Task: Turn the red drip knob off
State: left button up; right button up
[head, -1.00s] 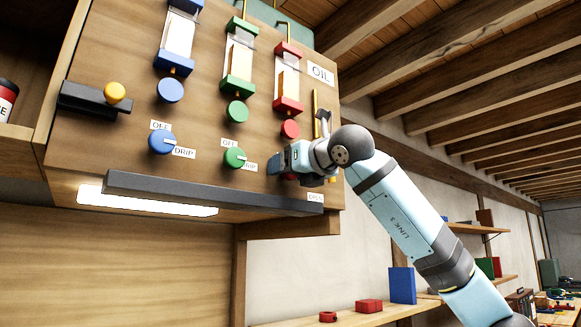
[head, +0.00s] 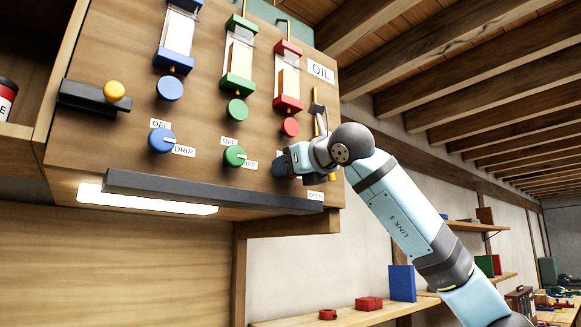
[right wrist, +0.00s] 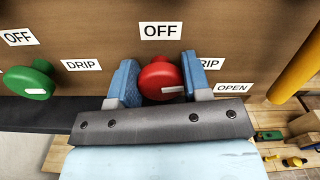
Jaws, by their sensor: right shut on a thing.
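The red drip knob (right wrist: 162,80) is on the wooden panel, below an OFF label (right wrist: 160,31). A DRIP label (right wrist: 208,64) is to its right, partly covered by a finger, and an OPEN label (right wrist: 233,88) is lower right. The knob's white mark is at the lower right of its face in the right wrist view. My right gripper (right wrist: 158,78) is shut on the knob, one blue finger on each side. In the head view my right gripper (head: 283,163) hides the knob. My left gripper is not in view.
A green knob (head: 234,157) and a blue knob (head: 161,140) are on the panel to the left. A dark bar (head: 200,189) runs below the knobs. A yellow rod (right wrist: 300,68) stands close at the right.

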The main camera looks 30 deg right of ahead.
jog(key=n, duration=0.3)
jog(key=shift+n+p, duration=0.3)
jog(key=n+p, duration=0.1)
jog(key=n, duration=0.2)
jog(key=shift+a+n, duration=0.1)
jog(key=shift+n, duration=0.2)
jog(key=n+p, duration=0.1)
jog(key=n, duration=0.5)
jog(key=shift+f+p, duration=0.1)
jog(key=shift+p, duration=0.25)
jog(key=shift+a+n, duration=0.1)
jog(key=shift+n, duration=0.8)
jog(key=shift+n+p, duration=0.3)
jog(key=shift+f+n, duration=0.1)
jog(key=shift+n, duration=0.2)
jog(key=o, duration=0.9)
